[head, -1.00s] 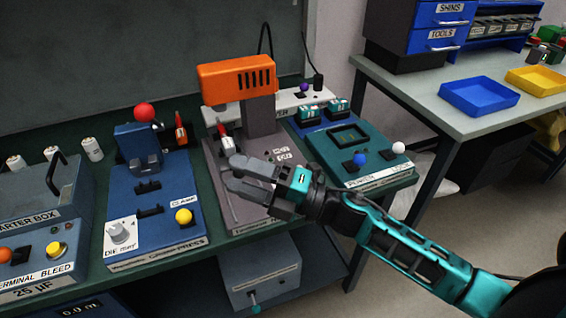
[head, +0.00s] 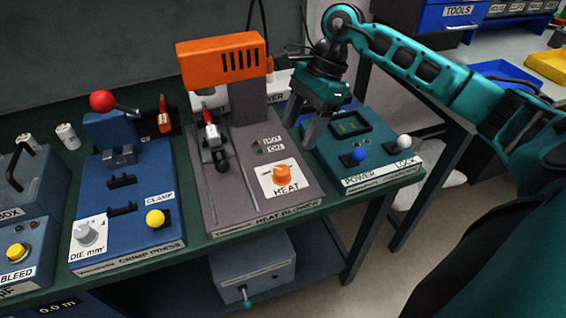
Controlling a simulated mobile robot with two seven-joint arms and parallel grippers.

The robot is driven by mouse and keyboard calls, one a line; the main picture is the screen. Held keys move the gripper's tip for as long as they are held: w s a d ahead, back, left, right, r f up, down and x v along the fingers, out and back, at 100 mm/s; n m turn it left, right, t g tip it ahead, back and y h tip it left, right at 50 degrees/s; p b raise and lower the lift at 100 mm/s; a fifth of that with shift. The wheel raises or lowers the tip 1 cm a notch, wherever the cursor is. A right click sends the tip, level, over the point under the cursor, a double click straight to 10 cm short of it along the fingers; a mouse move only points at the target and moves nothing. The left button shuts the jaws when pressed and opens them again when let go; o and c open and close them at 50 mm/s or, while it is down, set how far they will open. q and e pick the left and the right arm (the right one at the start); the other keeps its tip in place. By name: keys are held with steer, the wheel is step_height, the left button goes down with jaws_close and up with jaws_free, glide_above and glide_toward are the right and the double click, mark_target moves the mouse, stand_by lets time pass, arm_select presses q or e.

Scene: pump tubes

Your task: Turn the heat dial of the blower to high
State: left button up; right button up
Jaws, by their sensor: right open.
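The heat blower has an orange head (head: 222,62) on a grey post over a mauve-grey base (head: 235,212) near the middle of the bench. Its heat dial (head: 282,174) is an orange knob on a white plate labelled HEAT, near the base's front right. The knob's setting is too small to read surely. My right gripper (head: 299,132) is open and empty, its fingers pointing down to the right of the blower's post. It is behind and a little right of the dial in the picture, apart from it. My left gripper is not in view.
A teal unit labelled POWER and LOCK (head: 372,150) stands right of the blower. The blue crimp press (head: 135,195) with a red ball lever (head: 102,101) stands to the left. A red-handled clamp (head: 212,135) is on the blower's base.

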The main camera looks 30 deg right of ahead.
mark_target(283, 169)
steer(key=x, duration=1)
steer(key=shift+a, duration=0.1)
steer(key=c, duration=1)
